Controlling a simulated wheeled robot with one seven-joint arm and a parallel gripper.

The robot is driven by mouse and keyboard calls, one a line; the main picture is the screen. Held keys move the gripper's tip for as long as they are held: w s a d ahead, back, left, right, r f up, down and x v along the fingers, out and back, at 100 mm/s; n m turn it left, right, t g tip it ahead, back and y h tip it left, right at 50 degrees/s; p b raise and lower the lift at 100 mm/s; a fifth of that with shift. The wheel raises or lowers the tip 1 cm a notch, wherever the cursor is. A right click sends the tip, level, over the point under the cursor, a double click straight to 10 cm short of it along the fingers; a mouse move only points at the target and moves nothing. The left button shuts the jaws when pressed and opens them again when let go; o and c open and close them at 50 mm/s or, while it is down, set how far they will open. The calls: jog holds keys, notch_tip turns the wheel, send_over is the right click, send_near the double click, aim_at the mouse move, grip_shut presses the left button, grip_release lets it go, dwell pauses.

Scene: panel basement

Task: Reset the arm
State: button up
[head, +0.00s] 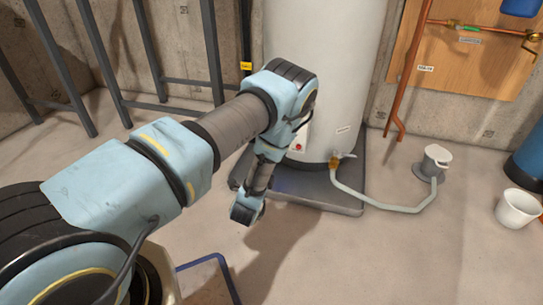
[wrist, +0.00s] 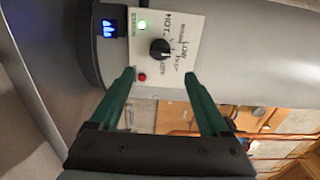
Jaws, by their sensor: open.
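My arm reaches across the head view and bends down in front of a white water heater (head: 325,70). My gripper (wrist: 160,75) shows in the wrist view with two green fingers spread apart and nothing between them. The fingers themselves cannot be made out in the head view. In the wrist view the fingertips are near the lower edge of a control panel (wrist: 180,22) with a black knob (wrist: 159,49), a green light (wrist: 142,24) and a red button (wrist: 142,77). Whether they touch it cannot be told. A blue-lit window (wrist: 108,28) is beside the panel.
The heater stands on a dark base (head: 330,196). A grey hose (head: 385,205) runs from its valve to a floor drain cup (head: 435,160). A white bucket (head: 517,208) is at right. Dark metal rails (head: 110,60) stand at left. Copper pipes (head: 408,65) cross a wooden board (head: 470,50).

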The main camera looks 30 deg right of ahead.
dwell(0.3)
jog(key=w+a+r+n+y+p, duration=0.1)
jog(key=w+a+r+n+y, duration=0.5)
jog(key=w, duration=0.3)
jog(key=a+r+n+g+y+p, duration=0.2)
jog(key=a+r+n+g+y, duration=0.15)
jog(key=a+r+n, duration=0.7)
jog(key=s+a+r+n+g+y+p, duration=0.1)
jog(key=s+a+r+n+g, duration=0.3)
jog(key=s+a+r, duration=0.5)
jog(key=s+a+r+n+g+y+p, duration=0.15)
jog(key=s+a+r+n+g, duration=0.3)
jog(key=s+a, duration=0.7)
notch_tip(320, 180, up, 38)
jog(key=p, duration=3.8)
jog(key=shift+a, duration=0.3)
